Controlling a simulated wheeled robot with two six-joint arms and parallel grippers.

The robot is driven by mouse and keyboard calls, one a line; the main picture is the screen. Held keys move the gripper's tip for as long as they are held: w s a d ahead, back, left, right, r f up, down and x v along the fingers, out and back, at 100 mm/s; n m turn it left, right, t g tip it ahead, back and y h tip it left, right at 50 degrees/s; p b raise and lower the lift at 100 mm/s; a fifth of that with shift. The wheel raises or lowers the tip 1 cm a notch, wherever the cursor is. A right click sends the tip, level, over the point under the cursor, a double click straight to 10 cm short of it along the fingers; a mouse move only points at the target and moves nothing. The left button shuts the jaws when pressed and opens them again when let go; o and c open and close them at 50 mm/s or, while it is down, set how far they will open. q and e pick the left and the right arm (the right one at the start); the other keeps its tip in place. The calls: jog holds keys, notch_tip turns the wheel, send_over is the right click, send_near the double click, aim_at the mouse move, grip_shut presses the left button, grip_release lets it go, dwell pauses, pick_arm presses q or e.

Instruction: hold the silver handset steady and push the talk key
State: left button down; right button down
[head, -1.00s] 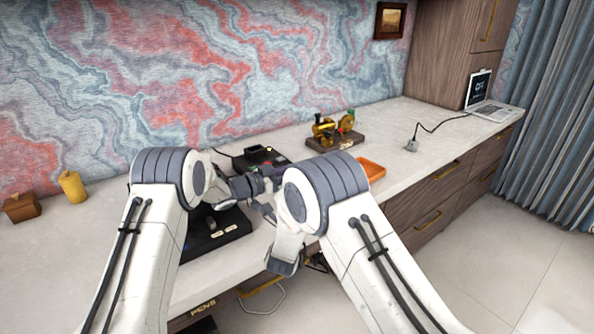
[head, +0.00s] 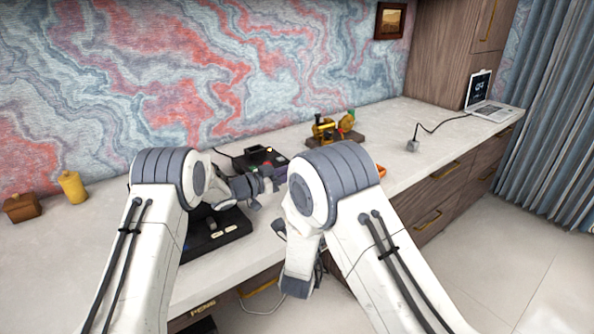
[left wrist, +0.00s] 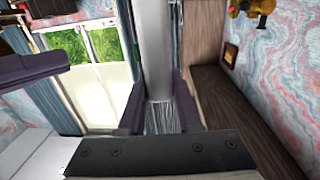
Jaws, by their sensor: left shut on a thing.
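The silver handset (left wrist: 155,45) stands as a grey upright bar in the left wrist view, between the two dark fingers of my left gripper (left wrist: 158,105). The left gripper is shut on it. In the head view my left gripper (head: 268,182) is over the desk, in front of the black devices, and the handset is mostly hidden by my right arm. The talk key cannot be made out. My right gripper is largely hidden behind its own arm in the head view; only a dark part (head: 279,228) shows near the desk's front edge, and its jaws cannot be judged.
A black device with buttons (head: 222,236) lies on the desk under my left arm. A dark charger-like box (head: 262,156), a brass model on a wooden base (head: 347,138) and a laptop (head: 492,108) stand farther back.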

pick_arm(q)
jog(key=c, duration=0.5)
grip_release()
